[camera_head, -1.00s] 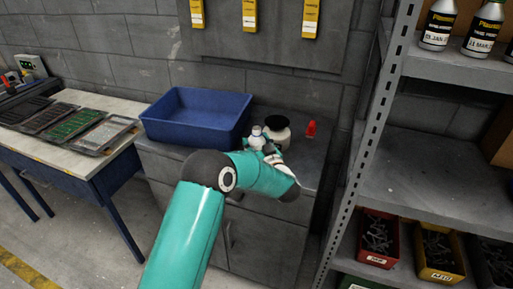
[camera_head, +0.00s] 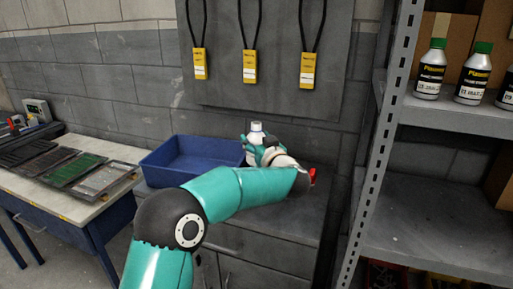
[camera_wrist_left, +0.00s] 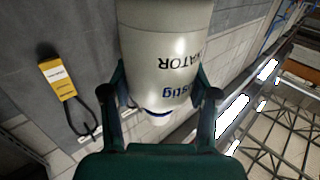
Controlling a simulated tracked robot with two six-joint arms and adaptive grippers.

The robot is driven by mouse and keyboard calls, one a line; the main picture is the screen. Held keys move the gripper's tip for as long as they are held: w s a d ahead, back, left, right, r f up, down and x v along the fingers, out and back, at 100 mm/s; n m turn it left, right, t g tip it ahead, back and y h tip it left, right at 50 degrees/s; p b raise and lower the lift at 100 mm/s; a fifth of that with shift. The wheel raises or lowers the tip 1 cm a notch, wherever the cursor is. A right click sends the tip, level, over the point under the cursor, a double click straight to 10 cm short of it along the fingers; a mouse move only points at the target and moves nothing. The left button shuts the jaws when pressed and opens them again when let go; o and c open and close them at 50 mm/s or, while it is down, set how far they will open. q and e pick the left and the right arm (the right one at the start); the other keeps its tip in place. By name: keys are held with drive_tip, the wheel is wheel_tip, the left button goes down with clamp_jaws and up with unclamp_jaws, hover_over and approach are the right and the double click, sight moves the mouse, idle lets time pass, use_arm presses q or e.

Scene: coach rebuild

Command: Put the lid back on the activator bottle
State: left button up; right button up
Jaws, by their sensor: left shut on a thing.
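The white activator bottle (camera_head: 256,134) is held upright above the cabinet top beside the blue tray in the head view. In the left wrist view the bottle (camera_wrist_left: 165,45) fills the upper middle, with its "ACTIVATOR" lettering upside down and its narrow white neck pointing down the picture. My left gripper (camera_head: 262,152) is shut on the bottle, with a finger on each side in the wrist view (camera_wrist_left: 162,90). A small red piece (camera_head: 313,173), possibly the lid, shows on the cabinet top just right of my left wrist, partly covered. My right gripper is out of view.
The blue tray (camera_head: 190,158) stands left of the bottle on the grey cabinet (camera_head: 262,240). The metal shelf upright (camera_head: 375,150) rises at the right. Green-capped bottles (camera_head: 430,70) stand on the shelf. Yellow tags (camera_head: 249,66) hang on the wall board.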

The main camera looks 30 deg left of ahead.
use_arm(q)
drive_tip(key=o, duration=0.9)
drive_tip(key=shift+c, duration=0.2)
clamp_jaws()
